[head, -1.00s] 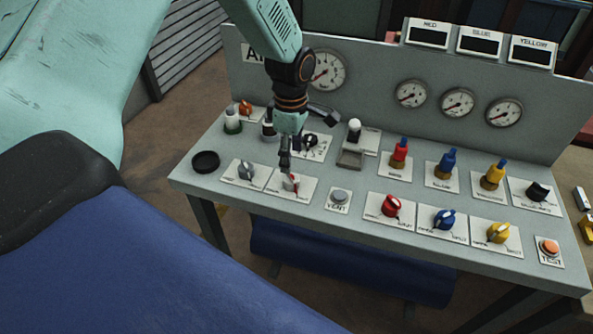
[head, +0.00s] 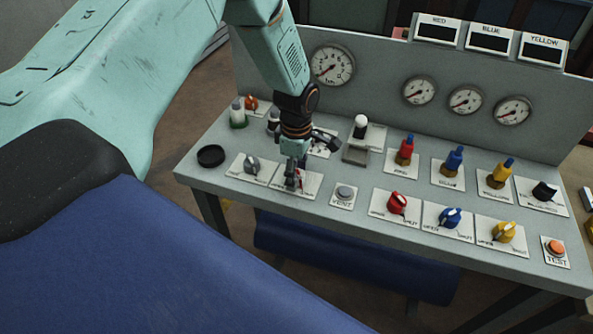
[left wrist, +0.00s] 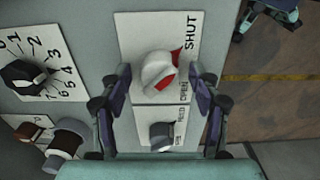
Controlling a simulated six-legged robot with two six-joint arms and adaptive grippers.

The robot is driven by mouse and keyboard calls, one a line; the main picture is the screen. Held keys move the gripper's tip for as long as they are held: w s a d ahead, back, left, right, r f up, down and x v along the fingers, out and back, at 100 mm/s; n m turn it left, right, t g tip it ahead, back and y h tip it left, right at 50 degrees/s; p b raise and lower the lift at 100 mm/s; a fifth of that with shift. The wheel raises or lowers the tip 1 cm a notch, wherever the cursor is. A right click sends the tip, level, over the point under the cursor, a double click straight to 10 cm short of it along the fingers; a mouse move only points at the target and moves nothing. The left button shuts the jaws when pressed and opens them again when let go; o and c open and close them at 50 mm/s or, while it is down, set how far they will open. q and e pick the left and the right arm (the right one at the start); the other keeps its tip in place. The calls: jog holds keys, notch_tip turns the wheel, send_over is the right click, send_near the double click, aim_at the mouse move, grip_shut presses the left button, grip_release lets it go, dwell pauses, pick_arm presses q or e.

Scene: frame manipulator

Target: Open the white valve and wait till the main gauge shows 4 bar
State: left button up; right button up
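The white valve (left wrist: 158,72) is a white knob with red marks on a white plate lettered OPEN and SHUT. It shows in the left wrist view between the two fingers of my left gripper (left wrist: 159,72). The fingers stand apart on both sides of the knob, and I see gaps beside it. In the head view my left gripper (head: 294,176) points down over this valve and mostly hides it. The main gauge (head: 332,64) is the largest dial on the back panel. Its needle points to the lower left, near the low end. My right gripper is not in view.
A grey knob (head: 252,164) is left of the valve, and the VENT button (head: 344,193) is right of it. A numbered black dial (left wrist: 25,75) is close by. Red (head: 397,203), blue (head: 449,217) and yellow (head: 502,232) knobs stand further right.

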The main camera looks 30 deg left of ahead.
pick_arm(q)
jog(key=shift+d, duration=0.1)
jog(key=shift+c, duration=1.4)
jog(key=c, duration=0.8)
jog(key=m+p, duration=0.1)
jog(key=m, duration=0.2)
jog(key=shift+s, duration=0.1)
jog(key=m+p, duration=0.1)
jog(key=m, duration=0.3)
jog(key=shift+m, duration=0.3)
jog(key=m, duration=1)
jog(key=shift+b, duration=0.35)
